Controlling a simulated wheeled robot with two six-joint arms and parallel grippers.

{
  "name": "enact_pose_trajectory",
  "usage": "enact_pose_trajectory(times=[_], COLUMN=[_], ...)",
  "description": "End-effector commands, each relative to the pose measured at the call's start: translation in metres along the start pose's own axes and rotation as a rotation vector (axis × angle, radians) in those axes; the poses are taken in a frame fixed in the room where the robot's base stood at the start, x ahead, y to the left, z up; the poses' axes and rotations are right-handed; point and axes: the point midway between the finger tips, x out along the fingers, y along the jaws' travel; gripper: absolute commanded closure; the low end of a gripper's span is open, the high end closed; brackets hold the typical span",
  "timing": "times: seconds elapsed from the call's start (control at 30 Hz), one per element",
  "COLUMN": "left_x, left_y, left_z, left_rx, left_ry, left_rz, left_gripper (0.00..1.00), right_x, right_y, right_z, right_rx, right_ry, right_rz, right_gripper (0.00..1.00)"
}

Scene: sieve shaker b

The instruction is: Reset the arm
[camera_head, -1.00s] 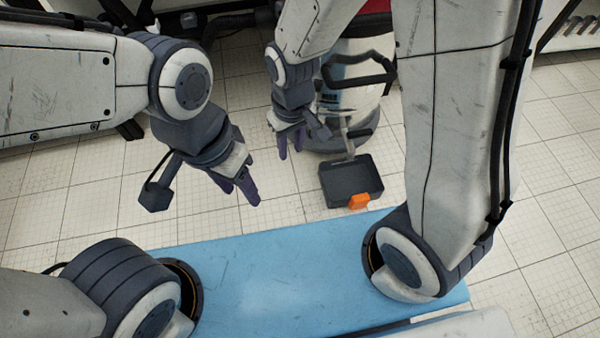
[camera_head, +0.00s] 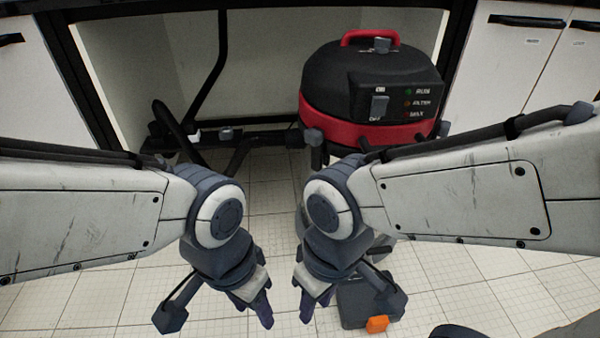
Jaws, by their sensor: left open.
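My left gripper (camera_head: 253,306) hangs in the lower middle of the head view, pointing down, with its purple fingers apart and nothing between them. My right gripper (camera_head: 316,304) hangs just to its right, also pointing down and empty, its fingers apart. The two grippers are separated by a narrow gap. Both forearms come in level from the sides, nearly mirror images of each other.
A black and red vacuum (camera_head: 368,88) stands behind my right arm, its lower body partly hidden. A dark case with an orange latch (camera_head: 377,324) lies on the tiled floor (camera_head: 215,320), partly behind my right gripper. White cabinets (camera_head: 510,60) and a dark bench frame (camera_head: 225,60) stand behind.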

Motion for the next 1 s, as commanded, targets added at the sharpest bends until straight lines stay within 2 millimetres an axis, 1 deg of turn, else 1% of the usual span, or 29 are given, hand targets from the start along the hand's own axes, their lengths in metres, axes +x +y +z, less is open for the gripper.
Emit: enact_pose_trajectory(times=[0.03, 0.17, 0.4, 0.67, 0.7, 0.77, 0.8, 0.87, 1.0], left_x=[-0.018, -0.056, -0.142, -0.232, -0.246, -0.267, -0.281, -0.302, -0.351], left_y=[0.001, 0.004, 0.010, 0.017, 0.018, 0.019, 0.020, 0.022, 0.025], left_z=[-0.001, -0.003, -0.008, -0.013, -0.013, -0.014, -0.015, -0.016, -0.019], left_rx=[0.000, 0.000, 0.000, 0.000, 0.000, 0.000, 0.000, 0.000, 0.000], left_ry=[0.000, 0.000, 0.001, 0.001, 0.001, 0.001, 0.001, 0.001, 0.001], left_rz=[0.000, 0.000, 0.000, 0.000, 0.000, 0.000, 0.000, 0.000, 0.000], left_gripper=[0.50, 0.50, 0.50, 0.50, 0.50, 0.50, 0.50, 0.50, 0.50], right_x=[-0.018, -0.056, -0.141, -0.232, -0.246, -0.267, -0.281, -0.302, -0.351], right_y=[-0.001, -0.004, -0.010, -0.017, -0.018, -0.019, -0.020, -0.022, -0.025], right_z=[-0.001, -0.003, -0.008, -0.013, -0.013, -0.015, -0.015, -0.016, -0.019], right_rx=[0.000, 0.000, 0.001, 0.001, 0.001, 0.001, 0.001, 0.001, 0.001], right_ry=[0.001, 0.001, 0.001, 0.001, 0.001, 0.001, 0.001, 0.001, 0.001], right_rz=[0.000, 0.000, 0.000, 0.000, 0.000, 0.000, 0.000, 0.000, 0.000], right_gripper=[0.65, 0.65, 0.65, 0.65, 0.65, 0.65, 0.65, 0.65, 0.65])
